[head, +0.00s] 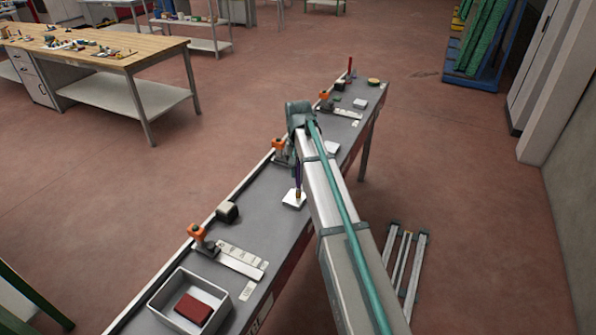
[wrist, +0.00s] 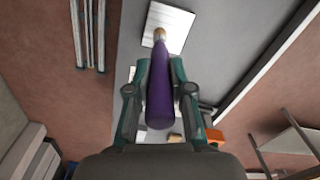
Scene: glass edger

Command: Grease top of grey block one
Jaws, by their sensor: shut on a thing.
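My gripper (wrist: 160,65) is shut on the purple handle of a brush (wrist: 162,98), with a finger on each side in the wrist view. The brush's tan tip lies over a pale, flat, square block (wrist: 178,22). In the head view the brush (head: 298,184) points down at this block (head: 292,201) on the long grey bench. The tip looks at or just above the block's top; I cannot tell if it touches.
The narrow bench (head: 262,212) holds orange-topped clamps (head: 198,233), a dark block with a beige side (head: 228,211), pale labelled strips (head: 242,262) and a grey tray (head: 160,299) with a red block (head: 193,309). A red upright item (head: 349,68) stands at the far end.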

